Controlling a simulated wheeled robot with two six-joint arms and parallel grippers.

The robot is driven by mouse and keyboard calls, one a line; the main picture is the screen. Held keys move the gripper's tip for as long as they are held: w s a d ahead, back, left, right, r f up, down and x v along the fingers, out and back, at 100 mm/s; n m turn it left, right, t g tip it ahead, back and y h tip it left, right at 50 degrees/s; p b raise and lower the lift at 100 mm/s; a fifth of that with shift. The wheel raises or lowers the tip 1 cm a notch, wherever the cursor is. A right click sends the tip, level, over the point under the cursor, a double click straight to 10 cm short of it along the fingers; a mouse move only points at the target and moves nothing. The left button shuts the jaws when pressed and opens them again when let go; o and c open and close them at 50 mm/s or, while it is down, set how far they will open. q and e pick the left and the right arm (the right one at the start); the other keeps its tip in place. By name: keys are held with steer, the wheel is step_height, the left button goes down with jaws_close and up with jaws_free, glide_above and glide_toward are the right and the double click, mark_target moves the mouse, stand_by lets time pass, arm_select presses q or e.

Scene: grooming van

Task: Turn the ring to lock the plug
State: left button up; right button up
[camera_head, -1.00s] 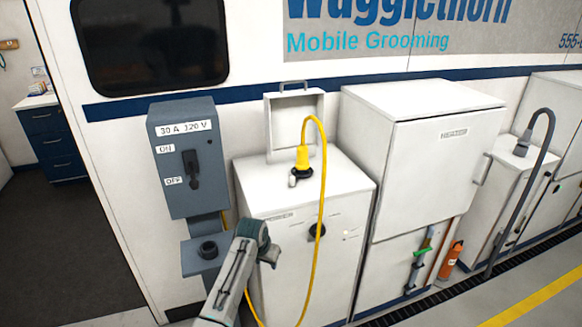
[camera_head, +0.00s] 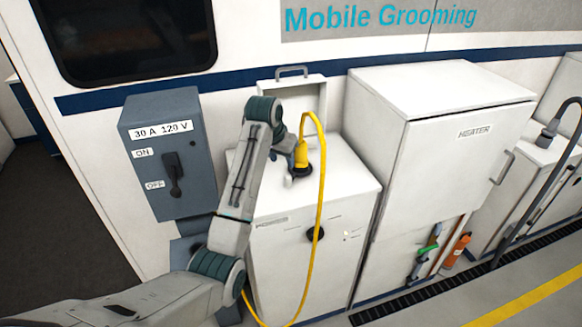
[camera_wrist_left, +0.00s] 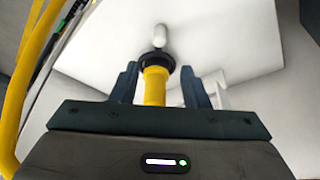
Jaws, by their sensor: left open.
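The yellow plug (camera_head: 301,153) stands upright on top of the white cabinet (camera_head: 340,178), with its yellow cord looping over and down the front. The dark ring (camera_head: 311,170) is at its base and is partly hidden by my arm in the head view. In the left wrist view the plug (camera_wrist_left: 155,86) lies between the fingers of my left gripper (camera_wrist_left: 159,78), with the dark ring (camera_wrist_left: 158,64) just beyond the fingertips. The gripper is open, with gaps beside the plug. A small white rounded piece (camera_wrist_left: 158,38) sticks out past the ring. My right gripper is out of view.
A grey switch box (camera_head: 172,150) marked ON and OFF hangs on the wall at left. A raised lid (camera_head: 291,88) stands behind the plug. A taller white heater cabinet (camera_head: 440,140) is close on the right. The yellow cord (camera_head: 317,230) hangs down the cabinet front.

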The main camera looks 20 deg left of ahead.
arm_select(q)
steer(key=p, duration=0.3)
glide_above(288, 178)
steer(key=s, duration=0.2)
steer(key=f, duration=0.4)
steer(key=shift+s+a+f, duration=0.15)
steer(key=shift+a+f, duration=0.05)
steer(key=shift+f, duration=0.2)
steer(key=x, duration=0.3)
steer(key=shift+p+x, duration=0.3)
steer(key=shift+x, duration=0.5)
steer(key=shift+c, duration=0.4)
steer(key=c, duration=0.7)
jaws_close()
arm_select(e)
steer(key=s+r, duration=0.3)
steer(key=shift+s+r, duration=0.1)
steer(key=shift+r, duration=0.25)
